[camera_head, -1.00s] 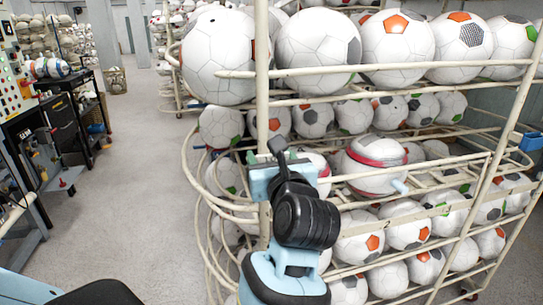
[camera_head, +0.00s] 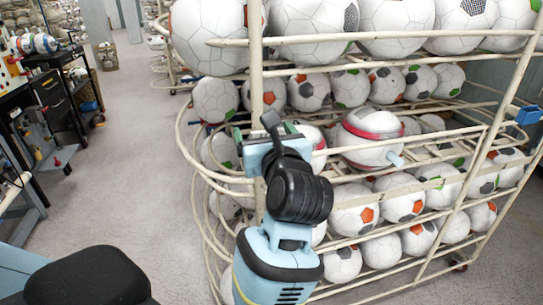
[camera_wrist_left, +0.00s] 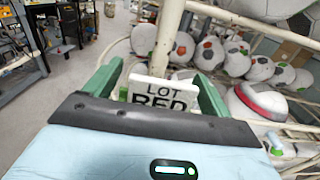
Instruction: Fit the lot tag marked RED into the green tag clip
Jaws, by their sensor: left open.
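A white lot tag (camera_wrist_left: 160,95) with black lettering LOT RED shows in the left wrist view, upright in front of a cream rack post (camera_wrist_left: 165,40). My left gripper (camera_wrist_left: 156,88) has its green fingers spread, one on each side of the tag, with gaps between them and it. A small green piece (camera_wrist_left: 122,94) shows at the tag's left edge; I cannot tell if it is the green tag clip. The tag's lower edge is hidden behind the gripper's dark front edge. In the head view my left gripper (camera_head: 262,136) is at the rack's near post, and the tag is hidden. My right gripper is not in view.
A cream tube rack (camera_head: 395,142) full of white footballs (camera_head: 310,90) fills the right side. Its curved rails (camera_head: 190,150) bulge out at the left. A blue block (camera_head: 528,115) sits on the right post. Bare floor (camera_head: 135,150) lies left of the rack, with benches beyond.

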